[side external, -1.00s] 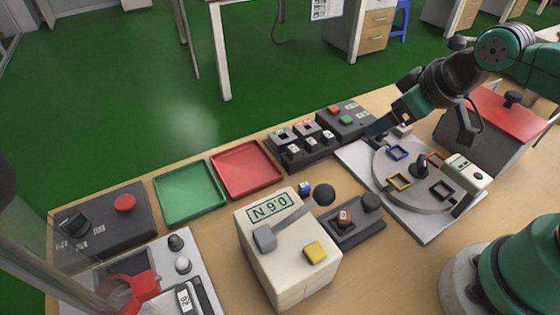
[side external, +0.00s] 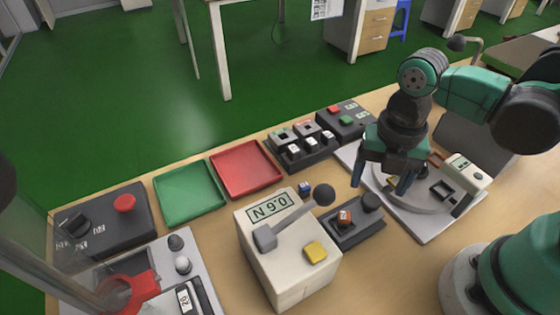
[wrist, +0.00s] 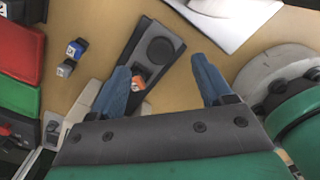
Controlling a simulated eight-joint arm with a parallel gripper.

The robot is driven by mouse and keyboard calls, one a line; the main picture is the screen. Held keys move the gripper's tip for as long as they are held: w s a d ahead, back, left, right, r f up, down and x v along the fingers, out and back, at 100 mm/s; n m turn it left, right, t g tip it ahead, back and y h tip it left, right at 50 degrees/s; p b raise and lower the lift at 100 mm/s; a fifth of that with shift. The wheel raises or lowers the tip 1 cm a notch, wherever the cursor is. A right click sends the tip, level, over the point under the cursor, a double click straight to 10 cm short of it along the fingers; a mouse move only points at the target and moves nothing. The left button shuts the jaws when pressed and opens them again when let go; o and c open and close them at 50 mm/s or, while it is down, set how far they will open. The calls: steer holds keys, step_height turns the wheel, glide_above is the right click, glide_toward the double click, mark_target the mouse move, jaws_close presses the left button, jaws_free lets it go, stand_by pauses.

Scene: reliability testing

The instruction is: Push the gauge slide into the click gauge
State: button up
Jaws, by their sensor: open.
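A low dark fixture (side external: 352,233), which I take for the click gauge, lies on the bench in front of my gripper. An orange-topped block (side external: 344,216) sits in its middle. A round dark knob (side external: 371,202), probably the gauge slide's, stands at its far end; it also shows in the wrist view (wrist: 160,50). My gripper (side external: 381,190) is open and empty, pointing down just behind the knob. In the wrist view, its fingertips (wrist: 159,66) appear on either side of the knob, and the left finger partly covers the fixture near the orange block.
A white box (side external: 285,262) with a display, lever and yellow button stands left of the fixture. A small blue block (side external: 305,188) lies behind it. Red (side external: 247,169) and green (side external: 189,192) trays are farther left. A round turntable (side external: 447,212) is at right.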

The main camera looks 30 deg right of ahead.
mark_target(372, 199)
steer(key=shift+f, duration=2)
steer(key=shift+c, duration=0.2)
jaws_close()
steer(key=shift+a, duration=0.1)
